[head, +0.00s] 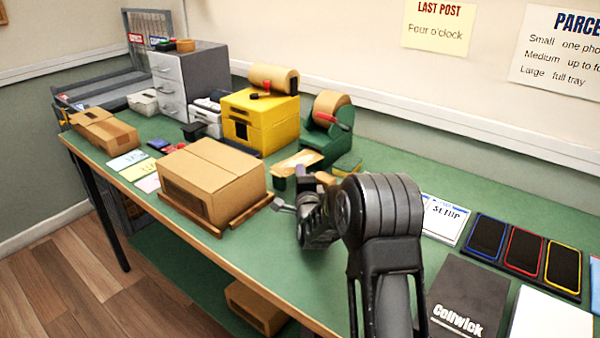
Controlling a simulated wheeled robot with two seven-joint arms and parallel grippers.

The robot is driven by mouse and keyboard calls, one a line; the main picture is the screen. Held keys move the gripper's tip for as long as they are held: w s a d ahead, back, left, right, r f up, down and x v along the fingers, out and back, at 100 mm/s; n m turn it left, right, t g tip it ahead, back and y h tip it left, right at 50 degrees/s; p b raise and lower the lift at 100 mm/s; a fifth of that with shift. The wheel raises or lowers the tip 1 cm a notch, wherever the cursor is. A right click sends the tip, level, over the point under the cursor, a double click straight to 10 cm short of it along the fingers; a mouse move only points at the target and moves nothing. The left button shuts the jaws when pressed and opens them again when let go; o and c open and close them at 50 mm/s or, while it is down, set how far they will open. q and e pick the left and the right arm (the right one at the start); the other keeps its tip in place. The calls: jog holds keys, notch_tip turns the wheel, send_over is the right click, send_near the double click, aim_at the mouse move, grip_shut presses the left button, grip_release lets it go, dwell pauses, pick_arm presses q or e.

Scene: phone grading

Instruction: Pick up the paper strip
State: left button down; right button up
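A tan, paper-like piece (297,161) lies on a low green block in front of the green dispenser (318,143), which carries a brown paper roll (331,105). This piece may be the paper strip; I cannot be sure. My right arm comes in from the bottom and reaches over the table. My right gripper (290,202) is at its far end, nearer the front than the tan piece, beside the large carton. Its fingers are small and partly hidden by my own wrist, so I cannot see their opening or any hold. My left gripper is not in view.
A large carton (212,175) sits on a wooden tray (250,211) to the left. A yellow box (262,122) and grey drawers (183,83) stand behind.

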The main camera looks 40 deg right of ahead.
grip_shut()
dwell(0.8)
jog(key=shift+r+p, duration=0.3)
jog(key=shift+r, duration=1.05)
jog(key=s+a+r, duration=0.2)
jog(key=s+a, duration=0.1)
jog(key=s, duration=0.3)
jog(key=s+a+r, duration=0.2)
jog(key=s+a, duration=0.1)
jog(key=s, duration=0.3)
jog(key=shift+s+a+r+p, duration=0.15)
jog(key=shift+a+r+p, duration=0.15)
jog(key=shift+r+p, duration=0.15)
